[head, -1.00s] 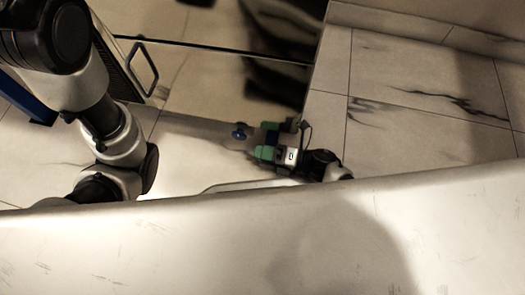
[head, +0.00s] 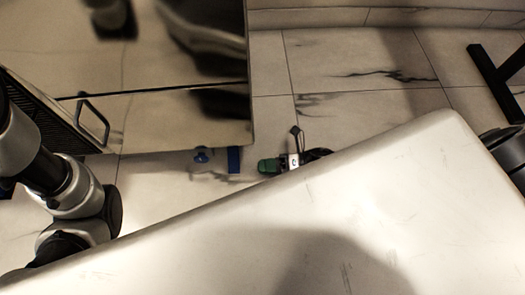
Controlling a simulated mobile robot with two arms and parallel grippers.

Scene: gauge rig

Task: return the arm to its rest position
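My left arm comes in from the left edge of the head view as silver and black links. It runs down behind a broad pale surface, and its gripper is out of sight.
The broad pale, scratched surface (head: 400,190) fills the lower picture. A glossy cabinet (head: 170,110) with a handle (head: 92,122) stands upper left.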

